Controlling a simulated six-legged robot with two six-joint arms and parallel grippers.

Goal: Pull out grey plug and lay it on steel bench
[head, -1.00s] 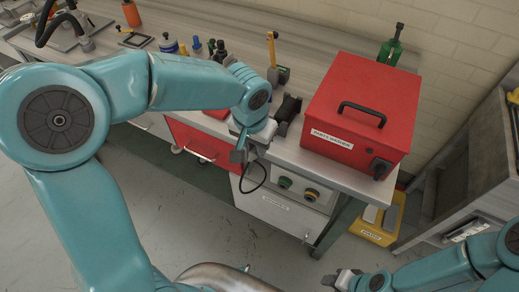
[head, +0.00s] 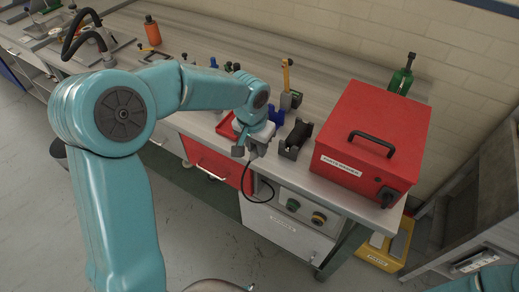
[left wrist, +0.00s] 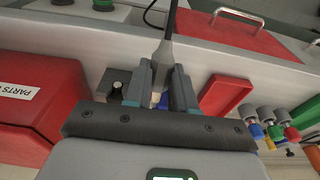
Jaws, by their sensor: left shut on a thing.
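My left gripper (head: 252,150) is at the front edge of the steel bench (head: 303,172), left of the red box. In the left wrist view its fingers (left wrist: 160,92) are shut on the grey plug (left wrist: 163,52), and a dark cable (left wrist: 168,18) runs from the plug. In the head view the plug is mostly hidden by the gripper, and the cable (head: 272,192) loops down in front of the bench. Whether the plug touches anything beyond the fingers is hidden. My right gripper is out of view.
The red box (head: 365,140) with a black handle stands on the right of the bench. A dark holder (head: 294,140) and a yellow-handled tool (head: 287,75) are near the gripper. A red tray (left wrist: 225,95) and several coloured-handled tools (left wrist: 275,130) lie close by. A green bottle (head: 402,75) stands behind.

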